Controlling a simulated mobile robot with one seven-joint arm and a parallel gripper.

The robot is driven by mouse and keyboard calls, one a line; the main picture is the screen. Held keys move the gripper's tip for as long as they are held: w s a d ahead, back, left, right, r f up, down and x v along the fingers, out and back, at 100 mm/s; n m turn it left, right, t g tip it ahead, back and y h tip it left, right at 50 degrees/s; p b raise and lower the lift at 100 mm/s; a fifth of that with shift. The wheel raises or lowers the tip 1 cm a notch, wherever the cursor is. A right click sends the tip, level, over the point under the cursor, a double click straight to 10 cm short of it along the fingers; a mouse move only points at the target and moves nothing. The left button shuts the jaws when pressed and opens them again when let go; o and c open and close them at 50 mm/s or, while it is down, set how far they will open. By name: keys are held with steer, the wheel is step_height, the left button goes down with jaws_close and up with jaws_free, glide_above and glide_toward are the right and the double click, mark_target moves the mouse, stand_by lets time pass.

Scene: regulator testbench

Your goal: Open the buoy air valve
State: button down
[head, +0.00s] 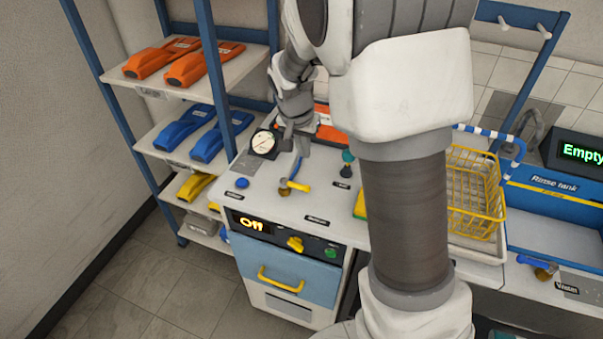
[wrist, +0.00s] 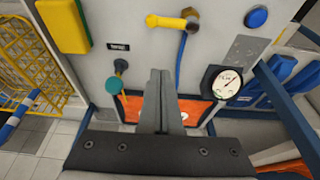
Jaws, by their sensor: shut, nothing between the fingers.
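A valve with a yellow lever (head: 297,185) and a brass-coloured base stands on the white bench top, with a blue hose beside it. The lever points sideways; it also shows at the top of the wrist view (wrist: 170,22). A teal-knobbed fitting (head: 347,157) stands to its right, and to the left in the wrist view (wrist: 121,66). The labels are too small to read, so I cannot tell which is the buoy air valve. My gripper (head: 300,150) is shut and empty, behind the yellow lever and apart from it; its fingers fill the wrist view's middle (wrist: 160,74).
A round gauge (head: 263,142) stands left of my gripper, with an orange buoy (head: 325,132) behind. A blue button (head: 242,183) lies on the bench. A yellow wire basket (head: 474,190) stands at right.

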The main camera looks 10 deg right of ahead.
mark_target(296, 186)
steer(key=x, duration=1)
steer(key=shift+d+f+b, duration=0.1)
steer(key=shift+f+b, duration=0.15)
steer(key=shift+b, duration=0.1)
steer(key=shift+s+a+r, duration=0.3)
steer(key=shift+s+a, duration=0.15)
steer(key=shift+s, duration=0.15)
steer(key=shift+s+a+r, duration=0.3)
steer(key=shift+s+a, duration=0.15)
steer(key=shift+s, duration=0.15)
steer(key=shift+s+a, duration=0.25)
steer(key=shift+s, duration=0.25)
